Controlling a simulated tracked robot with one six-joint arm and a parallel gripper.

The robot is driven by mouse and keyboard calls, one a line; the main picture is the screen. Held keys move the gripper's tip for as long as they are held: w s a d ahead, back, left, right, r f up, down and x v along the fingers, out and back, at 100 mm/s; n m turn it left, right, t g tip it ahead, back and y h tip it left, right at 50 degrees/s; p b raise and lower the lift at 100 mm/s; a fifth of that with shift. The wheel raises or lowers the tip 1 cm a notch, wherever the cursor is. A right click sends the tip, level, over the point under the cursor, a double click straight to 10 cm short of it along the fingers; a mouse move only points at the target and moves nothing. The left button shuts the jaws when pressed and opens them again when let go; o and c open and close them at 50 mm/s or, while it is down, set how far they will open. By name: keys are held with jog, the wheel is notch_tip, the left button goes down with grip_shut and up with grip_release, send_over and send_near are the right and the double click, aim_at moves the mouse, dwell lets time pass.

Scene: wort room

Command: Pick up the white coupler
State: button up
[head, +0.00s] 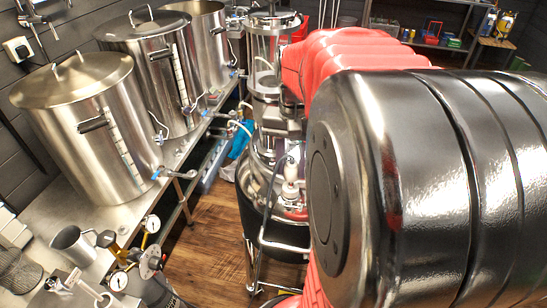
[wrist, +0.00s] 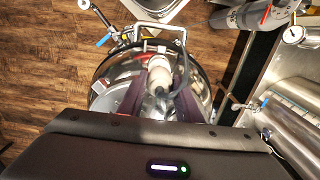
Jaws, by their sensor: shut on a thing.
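The white coupler (wrist: 159,72) is a pale, upright-looking cylinder in the middle of the wrist view, with a dark hose curving off its right side. My gripper (wrist: 160,90) is shut on it, with one dark finger on each side. The coupler also shows in the head view (head: 290,192), small and pale, just left of my arm and above a shiny steel vessel (head: 262,185). My arm's black and red links hide much of the right half of the head view. I cannot tell whether the coupler touches the vessel below.
Large steel kettles (head: 88,128) stand on a steel bench (head: 48,208) at left. A metal handle or pipe (wrist: 178,45) curves close to the coupler. Wooden floor (head: 214,250) is open between bench and vessel.

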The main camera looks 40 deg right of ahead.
aim_at(291, 163)
notch_tip(291, 163, up, 6)
jog(key=shift+r, duration=0.15)
dwell(0.6)
